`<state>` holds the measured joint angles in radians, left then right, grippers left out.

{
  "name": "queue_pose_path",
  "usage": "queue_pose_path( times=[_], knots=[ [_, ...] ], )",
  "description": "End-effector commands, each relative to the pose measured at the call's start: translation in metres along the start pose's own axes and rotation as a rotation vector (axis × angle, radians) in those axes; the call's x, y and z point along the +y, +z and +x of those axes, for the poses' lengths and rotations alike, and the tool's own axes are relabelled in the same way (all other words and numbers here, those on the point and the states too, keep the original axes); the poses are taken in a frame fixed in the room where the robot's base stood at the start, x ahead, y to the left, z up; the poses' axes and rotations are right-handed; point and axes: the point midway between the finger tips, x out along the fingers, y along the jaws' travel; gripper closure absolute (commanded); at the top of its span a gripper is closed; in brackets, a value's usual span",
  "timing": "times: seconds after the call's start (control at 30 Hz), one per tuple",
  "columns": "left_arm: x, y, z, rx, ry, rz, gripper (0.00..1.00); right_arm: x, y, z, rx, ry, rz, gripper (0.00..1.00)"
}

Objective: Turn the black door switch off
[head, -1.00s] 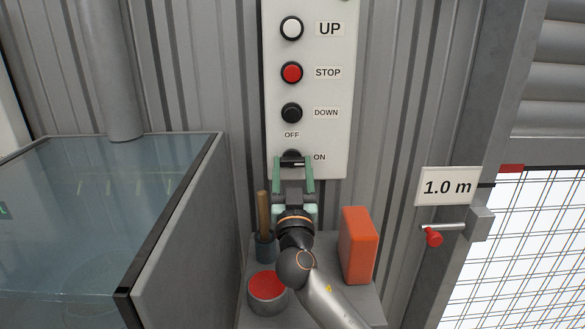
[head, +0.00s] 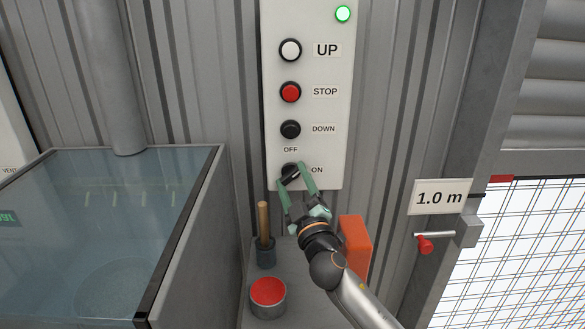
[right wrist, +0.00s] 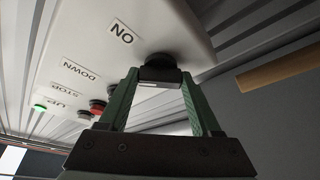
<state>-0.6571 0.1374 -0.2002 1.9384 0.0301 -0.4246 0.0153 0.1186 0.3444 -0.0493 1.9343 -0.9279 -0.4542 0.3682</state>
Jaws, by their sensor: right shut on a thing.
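The black door switch (head: 291,171) is a round knob low on the pale control panel (head: 336,100), with OFF printed above it and ON to its right. Its grip bar is slanted, lower left to upper right. My right gripper (head: 293,176) is shut on the switch, its green fingers on either side of the bar and its wrist tilted. The right wrist view shows the black switch (right wrist: 160,68) between the fingers of my right gripper (right wrist: 160,78); the ON label is close by. The fingers partly hide the knob. My left gripper is not in view.
Above the switch are black DOWN (head: 290,129), red STOP (head: 290,92) and white UP (head: 290,49) buttons, and a lit green lamp (head: 342,13). Below stand a wooden-handled tool (head: 264,222), a red-topped tin (head: 268,292) and an orange box (head: 356,243). A glass-topped cabinet (head: 185,225) is left.

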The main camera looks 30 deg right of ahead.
Motion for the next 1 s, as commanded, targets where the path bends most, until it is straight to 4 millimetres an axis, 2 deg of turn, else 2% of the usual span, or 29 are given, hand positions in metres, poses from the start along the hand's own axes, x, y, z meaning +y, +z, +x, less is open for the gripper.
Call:
queue_pose_path(
  times=[0.03, 0.17, 0.5, 0.7, 1.0],
  knots=[
    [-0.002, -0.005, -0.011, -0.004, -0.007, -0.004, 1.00, 0.005, -0.004, 0.002, -0.003, -0.021, -0.042, 0.91],
    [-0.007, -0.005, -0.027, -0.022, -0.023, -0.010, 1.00, 0.006, -0.004, 0.002, -0.004, -0.069, -0.157, 0.91],
    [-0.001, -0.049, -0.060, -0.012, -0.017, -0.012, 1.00, 0.007, -0.004, 0.002, -0.002, -0.190, -0.450, 0.91],
    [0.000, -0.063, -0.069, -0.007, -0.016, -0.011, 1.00, 0.006, -0.003, 0.001, 0.000, -0.248, -0.596, 0.91],
    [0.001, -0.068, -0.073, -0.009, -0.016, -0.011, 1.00, 0.004, -0.002, 0.001, 0.000, -0.305, -0.735, 0.91]
  ],
)
